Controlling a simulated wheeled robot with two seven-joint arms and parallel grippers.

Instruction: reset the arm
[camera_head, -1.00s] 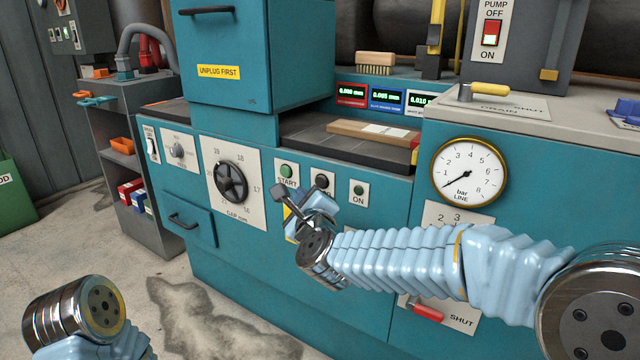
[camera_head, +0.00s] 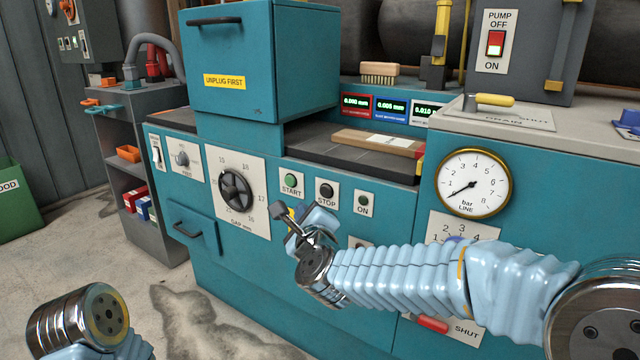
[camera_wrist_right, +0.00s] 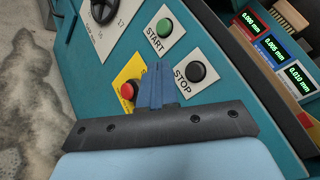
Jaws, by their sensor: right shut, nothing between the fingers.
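My right arm (camera_head: 400,277) reaches in from the right, in front of the teal machine's front panel. Its gripper (camera_head: 283,213) is shut and empty, below the green START button (camera_head: 291,180) and left of and below the black STOP button (camera_head: 326,190). In the right wrist view the closed blue fingers (camera_wrist_right: 157,84) point between START (camera_wrist_right: 164,28) and STOP (camera_wrist_right: 196,72), with a red button on a yellow plate (camera_wrist_right: 127,91) beside them. Whether the fingertips touch the panel is unclear. A link of my left arm (camera_head: 88,318) shows at lower left; its gripper is out of view.
The panel carries a gap dial (camera_head: 236,189), an ON lamp (camera_head: 363,201) and a pressure gauge (camera_head: 472,183). A red-handled valve (camera_head: 432,324) lies below my right arm. A board (camera_head: 378,141) and a brush (camera_head: 380,70) rest on the machine. Floor at lower left is open.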

